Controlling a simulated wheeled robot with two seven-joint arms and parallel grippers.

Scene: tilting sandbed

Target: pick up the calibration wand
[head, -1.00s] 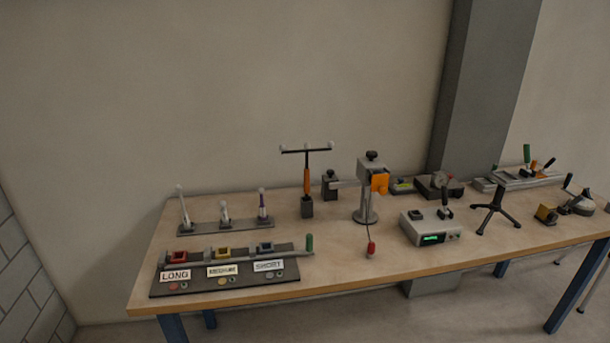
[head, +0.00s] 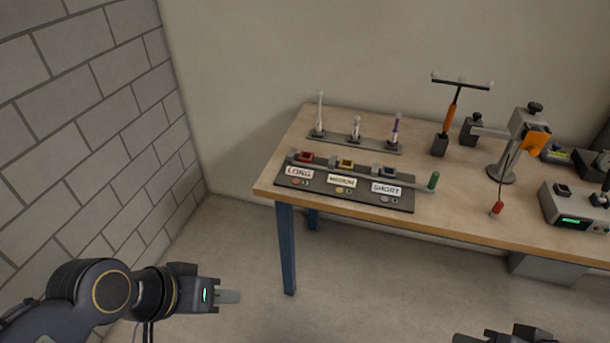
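The calibration wand (head: 449,117) looks like the T-shaped tool with an orange handle, a dark crossbar and pale balls along the bar. It stands nearly upright in a dark block (head: 440,146) toward the back of the table. My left gripper (head: 238,296) is at the lower left, in front of and below the table edge, well apart from the wand. Its fingers show side-on as one grey plate, so their opening is hidden. My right gripper (head: 516,334) only peeks in at the bottom edge; its fingertips cannot be made out.
The wooden table (head: 470,205) holds a dark board (head: 345,194) labelled LONG, MEDIUM and SHORT, with a green-handled bar. Behind it is a rack (head: 375,146) with three upright pins. A clamp stand (head: 502,172) and grey box (head: 580,208) are right. A block wall (head: 90,130) stands left.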

